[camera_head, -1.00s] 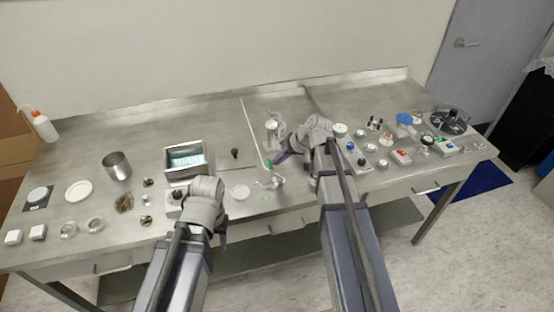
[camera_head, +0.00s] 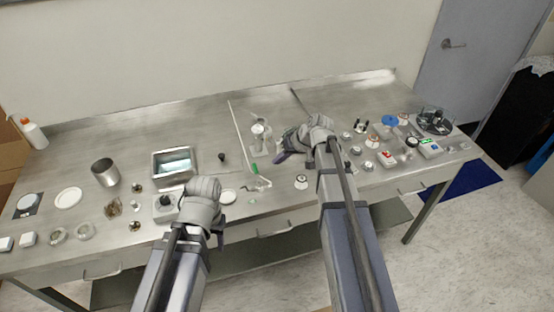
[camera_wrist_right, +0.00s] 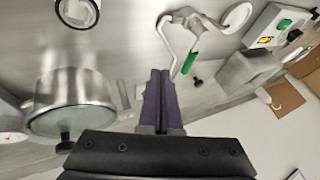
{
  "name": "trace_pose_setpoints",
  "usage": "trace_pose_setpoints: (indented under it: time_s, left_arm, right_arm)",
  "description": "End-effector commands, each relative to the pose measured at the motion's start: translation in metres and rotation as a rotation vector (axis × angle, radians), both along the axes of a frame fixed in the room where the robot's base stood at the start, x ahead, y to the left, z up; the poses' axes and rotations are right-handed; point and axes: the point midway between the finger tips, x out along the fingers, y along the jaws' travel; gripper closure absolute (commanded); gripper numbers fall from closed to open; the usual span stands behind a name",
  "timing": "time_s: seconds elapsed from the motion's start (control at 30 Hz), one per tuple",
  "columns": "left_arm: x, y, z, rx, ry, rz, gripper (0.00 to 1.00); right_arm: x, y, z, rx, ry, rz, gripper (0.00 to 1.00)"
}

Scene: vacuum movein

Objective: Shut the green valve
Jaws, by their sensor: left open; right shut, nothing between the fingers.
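The green valve handle (camera_head: 254,168) sits on pale thin piping near the middle of the table in the head view. In the right wrist view the green handle (camera_wrist_right: 190,57) slants below a grey branching pipe, just up and right of my fingers and apart from them in the picture. My right gripper (camera_head: 284,154) is right of and a little above the handle in the head view. Its dark purple fingers (camera_wrist_right: 160,95) are together and empty. My left gripper (camera_head: 222,234) is open at the table's front edge, away from the valve, its fingers mostly hidden by its own wrist.
A metal pot (camera_wrist_right: 75,100) lies left of my right fingers in the wrist view. A gauge-like fitting (camera_head: 259,129) stands behind the valve, and a round knob (camera_head: 301,182) in front of my right gripper. A metal box (camera_head: 174,150) stands left. Switches and instruments crowd the right.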

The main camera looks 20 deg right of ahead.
Motion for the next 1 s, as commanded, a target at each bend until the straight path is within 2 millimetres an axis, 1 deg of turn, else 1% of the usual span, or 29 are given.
trace_pose_setpoints:
  time_s: [0.03, 0.17, 0.3, 0.4, 0.5, 0.6, 0.87, 0.97, 1.0]
  left_arm:
    - [0.000, 0.000, 0.010, 0.000, 0.000, 0.000, 0.50]
    - [0.000, 0.000, 0.025, 0.000, 0.000, 0.000, 0.50]
    - [0.000, 0.000, 0.047, 0.000, 0.000, 0.000, 0.50]
    - [0.000, 0.000, 0.060, 0.000, 0.000, 0.000, 0.50]
    - [0.000, 0.000, 0.067, 0.000, 0.000, -0.001, 0.50]
    - [0.000, 0.000, 0.070, 0.000, 0.000, -0.001, 0.50]
    - [0.000, 0.000, 0.069, 0.000, 0.000, -0.001, 0.50]
    - [0.000, 0.000, 0.069, 0.000, 0.000, -0.001, 0.50]
    - [0.000, 0.000, 0.069, 0.000, 0.000, -0.001, 0.50]
  right_arm:
    - [-0.003, -0.003, 0.010, 0.000, 0.000, -0.001, 1.00]
    - [-0.008, -0.010, 0.025, 0.000, 0.000, -0.001, 1.00]
    - [-0.017, -0.021, 0.047, 0.001, 0.001, -0.002, 1.00]
    - [-0.022, -0.028, 0.060, 0.001, 0.000, -0.002, 1.00]
    - [-0.026, -0.033, 0.067, 0.001, 0.000, -0.002, 1.00]
    - [-0.028, -0.036, 0.070, 0.001, 0.000, 0.000, 1.00]
    - [-0.028, -0.036, 0.069, 0.001, 0.000, 0.000, 1.00]
    - [-0.033, -0.028, 0.067, -0.008, 0.013, 0.011, 1.00]
    - [-0.038, -0.019, 0.065, -0.018, 0.028, 0.024, 1.00]
